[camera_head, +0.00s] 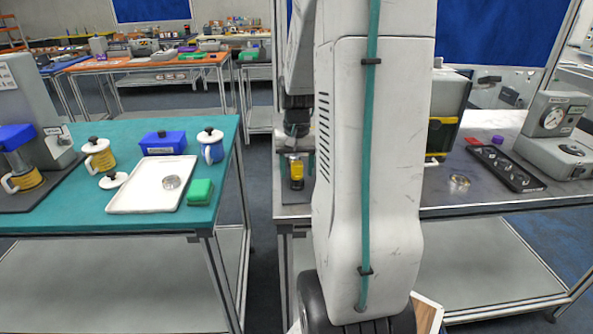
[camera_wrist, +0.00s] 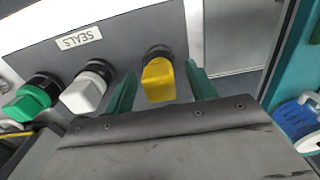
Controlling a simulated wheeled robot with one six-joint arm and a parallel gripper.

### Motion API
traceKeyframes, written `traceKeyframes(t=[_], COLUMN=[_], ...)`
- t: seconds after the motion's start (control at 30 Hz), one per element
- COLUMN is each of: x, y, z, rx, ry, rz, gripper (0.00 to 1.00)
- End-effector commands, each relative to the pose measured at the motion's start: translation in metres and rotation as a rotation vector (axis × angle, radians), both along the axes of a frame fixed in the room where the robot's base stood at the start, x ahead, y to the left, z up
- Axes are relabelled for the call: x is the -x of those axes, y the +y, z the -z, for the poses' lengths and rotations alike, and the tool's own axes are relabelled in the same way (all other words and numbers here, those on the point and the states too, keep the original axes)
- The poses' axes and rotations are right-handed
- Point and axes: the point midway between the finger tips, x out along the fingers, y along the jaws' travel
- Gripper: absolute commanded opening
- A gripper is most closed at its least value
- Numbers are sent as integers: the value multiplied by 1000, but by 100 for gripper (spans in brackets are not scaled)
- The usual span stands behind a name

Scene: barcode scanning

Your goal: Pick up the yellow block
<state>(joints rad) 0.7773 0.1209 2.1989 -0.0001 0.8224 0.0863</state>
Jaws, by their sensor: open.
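The yellow block (camera_wrist: 158,82) sits in a black round holder on a grey panel in the wrist view. My gripper (camera_wrist: 161,78) is open, with one green finger on each side of the block. I cannot tell whether either finger touches it. In the head view the yellow block (camera_head: 296,171) shows small beside my arm, below the dark end of my wrist, at the left end of the grey bench. My fingers are not clear there.
A white block (camera_wrist: 84,95) and a green block (camera_wrist: 32,101) stand in the same row, left of the yellow one. The panel bears a "SEALS" label (camera_wrist: 79,38). A teal table (camera_head: 232,150) with a white tray (camera_head: 140,197) stands left; a black rack (camera_head: 505,168) lies right.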

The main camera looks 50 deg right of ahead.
Motion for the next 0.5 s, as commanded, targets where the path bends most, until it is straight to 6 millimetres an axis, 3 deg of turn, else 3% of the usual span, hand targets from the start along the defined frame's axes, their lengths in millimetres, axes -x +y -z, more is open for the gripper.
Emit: traceKeyframes(t=[0.2, 0.37, 0.5], x=[0, 0, 0], y=[0, 0, 0], z=[0, 0, 0], rx=[1, 1, 1], ry=[-1, -1, -1], rz=[0, 0, 0], gripper=[53, 9, 7])
